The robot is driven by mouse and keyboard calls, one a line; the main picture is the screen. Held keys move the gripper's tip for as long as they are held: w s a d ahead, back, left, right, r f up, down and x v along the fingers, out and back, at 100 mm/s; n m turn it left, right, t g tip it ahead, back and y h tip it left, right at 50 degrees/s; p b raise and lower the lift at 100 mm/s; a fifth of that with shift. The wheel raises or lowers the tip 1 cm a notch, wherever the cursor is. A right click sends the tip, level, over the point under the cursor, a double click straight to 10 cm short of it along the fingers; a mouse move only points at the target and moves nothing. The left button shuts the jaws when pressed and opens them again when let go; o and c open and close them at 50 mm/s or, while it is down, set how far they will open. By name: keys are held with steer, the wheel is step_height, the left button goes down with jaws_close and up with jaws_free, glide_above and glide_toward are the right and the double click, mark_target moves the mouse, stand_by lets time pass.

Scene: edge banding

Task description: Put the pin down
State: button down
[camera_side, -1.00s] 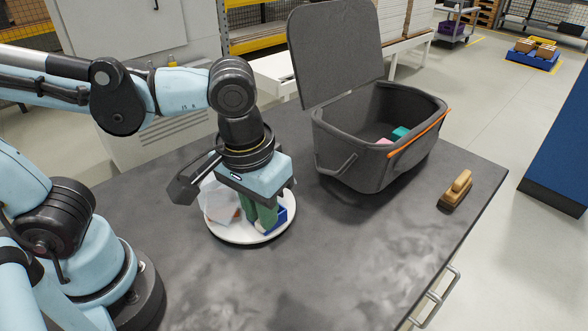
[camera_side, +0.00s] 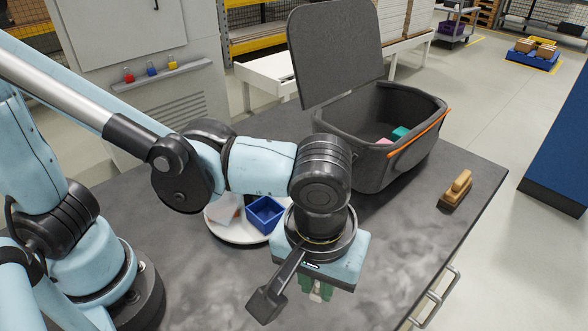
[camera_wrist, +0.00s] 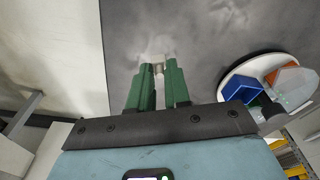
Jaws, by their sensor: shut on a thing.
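My gripper (camera_wrist: 158,72) has green fingers and is shut on the pin (camera_wrist: 158,69), a small pale piece between the fingertips in the wrist view. In the side view my gripper (camera_side: 317,291) points down over the front part of the dark table, to the front right of the white round tray (camera_side: 232,237). The pin cannot be made out there; the wrist hides most of the fingers. I cannot tell whether the pin touches the table.
The tray holds a blue box (camera_side: 265,214) and a clear container (camera_side: 223,209). A dark open bin (camera_side: 355,150) with an orange-edged rim stands at the back. A wooden-handled brush (camera_side: 457,190) lies at the right. The table's front right is clear.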

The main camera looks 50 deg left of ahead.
steer(key=w+a+f, duration=0.1)
steer(key=w, duration=0.1)
steer(key=w+a+f, duration=0.1)
steer(key=w+f, duration=0.1)
steer(key=w, duration=0.1)
steer(key=w+a+f, duration=0.1)
steer(key=w, duration=0.1)
steer(key=shift+w+f, duration=0.15)
steer(key=shift+f, duration=2.2)
steer(key=shift+f, duration=0.15)
steer(key=c, duration=1.1)
jaws_free()
step_height(320, 180, up, 12)
steer(key=s, duration=0.1)
steer(key=a+m+t, duration=0.1)
steer(key=a+t, duration=0.1)
steer(key=a, duration=0.5)
steer(key=a+m+t, duration=0.2)
steer(key=a, duration=0.5)
steer(key=a+m+t, duration=0.1)
steer(key=a+t, duration=0.1)
steer(key=a, duration=0.6)
steer(key=shift+w+r+m+h, duration=0.25)
steer(key=shift+r+m+h, duration=0.05)
steer(key=shift+r, duration=0.1)
